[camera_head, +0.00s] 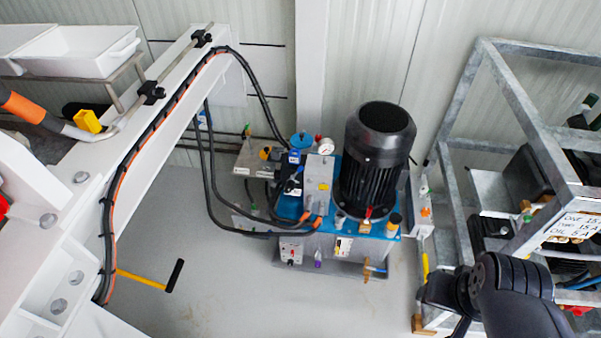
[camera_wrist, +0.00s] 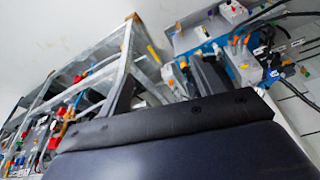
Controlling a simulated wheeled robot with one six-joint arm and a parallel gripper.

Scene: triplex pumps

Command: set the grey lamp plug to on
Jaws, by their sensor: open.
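I cannot make out a grey lamp plug in either view. The hydraulic pump unit (camera_head: 325,245) stands on the floor at the centre of the head view, with a black motor (camera_head: 377,160) on its blue top. Several small coloured valves and fittings sit on it, too small to tell apart. It shows in part at the upper right of the wrist view. My dark arm fills the lower right of the head view, and a dark surface of mine fills the lower wrist view. My gripper's fingertips do not show in either view.
A galvanised frame (camera_head: 470,75) with equipment stands at the right. A white beam (camera_head: 155,110) with black hoses crosses the left, with white trays (camera_head: 80,52) behind it. Grey floor (camera_head: 215,290) is clear in front of the unit.

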